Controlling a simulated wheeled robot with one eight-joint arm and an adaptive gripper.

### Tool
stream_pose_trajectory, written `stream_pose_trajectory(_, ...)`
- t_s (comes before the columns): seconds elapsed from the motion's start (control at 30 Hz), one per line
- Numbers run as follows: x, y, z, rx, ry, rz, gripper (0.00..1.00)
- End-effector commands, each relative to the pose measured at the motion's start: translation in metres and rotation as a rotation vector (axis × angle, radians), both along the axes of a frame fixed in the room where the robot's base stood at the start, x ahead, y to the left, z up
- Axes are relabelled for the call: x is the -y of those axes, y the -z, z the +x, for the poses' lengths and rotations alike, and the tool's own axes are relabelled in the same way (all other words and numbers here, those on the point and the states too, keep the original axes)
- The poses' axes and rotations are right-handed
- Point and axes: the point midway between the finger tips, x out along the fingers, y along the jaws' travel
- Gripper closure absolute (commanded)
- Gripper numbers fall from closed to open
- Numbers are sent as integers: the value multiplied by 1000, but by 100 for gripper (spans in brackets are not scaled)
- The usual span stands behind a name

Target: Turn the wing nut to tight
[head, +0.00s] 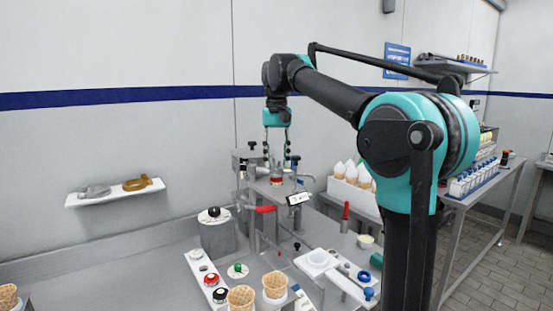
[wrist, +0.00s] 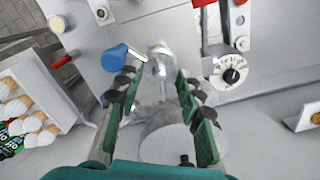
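My gripper (head: 277,156) points down over the machine at the middle of the bench. In the wrist view my gripper (wrist: 161,78) has its two green-padded fingers apart, with a gap between them. A shiny metal fitting (wrist: 160,62) shows in this gap near the fingertips; I cannot tell whether the fingers touch it. A blue paddle-shaped lever (wrist: 115,58) sticks out to its left, outside the left finger. I cannot make out the wing nut's shape for certain, nor how it is turned.
A white dial (wrist: 232,76) and a red part (wrist: 203,3) lie right of the fingers. A tray of cones (head: 352,185) stands right of the machine. A red handle (head: 265,209) juts out at the front. Waffle cones (head: 240,298) and coloured knobs crowd the front bench.

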Motion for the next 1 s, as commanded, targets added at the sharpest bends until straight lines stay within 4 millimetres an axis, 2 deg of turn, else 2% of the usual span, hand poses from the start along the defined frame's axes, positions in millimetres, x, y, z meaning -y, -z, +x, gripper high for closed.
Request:
stream_pose_trajectory(0.17,0,0,0,0,0,0,64)
stream_pose_trajectory(0.4,0,0,0,0,0,0,94)
stream_pose_trajectory(0.47,0,0,0,0,0,0,100)
stream_pose_trajectory(1.0,0,-1,0,0,-89,0,100)
